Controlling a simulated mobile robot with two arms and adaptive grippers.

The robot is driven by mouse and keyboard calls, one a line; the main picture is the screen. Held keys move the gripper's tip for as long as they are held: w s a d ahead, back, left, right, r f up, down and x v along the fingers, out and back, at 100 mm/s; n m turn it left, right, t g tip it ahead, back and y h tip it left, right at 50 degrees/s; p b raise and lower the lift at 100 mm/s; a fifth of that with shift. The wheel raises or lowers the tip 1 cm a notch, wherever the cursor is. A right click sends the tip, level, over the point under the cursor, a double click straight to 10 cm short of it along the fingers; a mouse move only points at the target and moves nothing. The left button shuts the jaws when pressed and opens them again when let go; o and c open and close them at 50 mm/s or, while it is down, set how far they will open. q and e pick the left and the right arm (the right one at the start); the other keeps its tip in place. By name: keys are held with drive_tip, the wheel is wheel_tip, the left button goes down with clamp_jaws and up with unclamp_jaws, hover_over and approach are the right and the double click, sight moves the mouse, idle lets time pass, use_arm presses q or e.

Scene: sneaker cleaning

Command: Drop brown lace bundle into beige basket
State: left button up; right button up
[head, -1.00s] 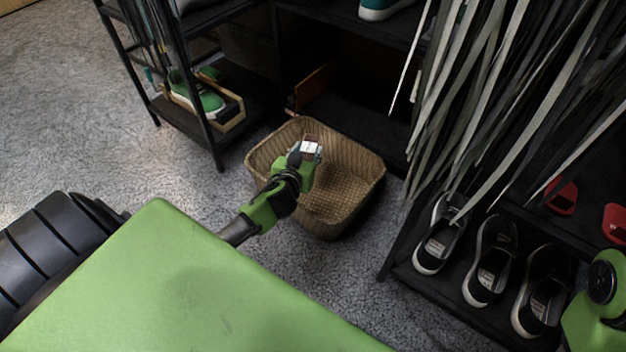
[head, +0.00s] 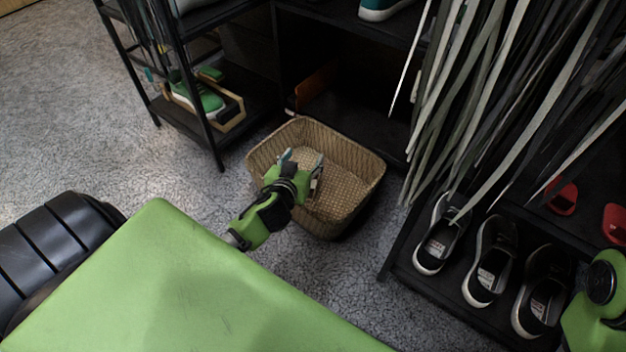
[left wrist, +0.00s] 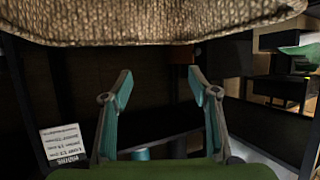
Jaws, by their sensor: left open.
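The beige woven basket (head: 355,165) stands on the carpet in the middle of the head view. Its rim also shows across the top of the left wrist view (left wrist: 150,28). My left gripper (head: 303,162) is over the basket with its two fingers spread and nothing between them; the left wrist view also shows them apart (left wrist: 160,85). A small brown and pale piece, which looks like the brown lace bundle (head: 316,185), shows beside the right finger, mostly hidden by the gripper. I cannot tell whether it rests on the basket floor. My right gripper is out of view.
A black shelf with several dark shoes (head: 490,262) stands to the right, with grey and black laces (head: 480,90) hanging above it. A black rack with a green shoe (head: 197,95) stands at the back left. Grey carpet (head: 80,110) is open at left.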

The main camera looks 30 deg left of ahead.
use_arm(q)
drive_tip(key=v, duration=0.7)
drive_tip(key=shift+s+r, duration=0.1)
drive_tip(key=shift+r, duration=0.05)
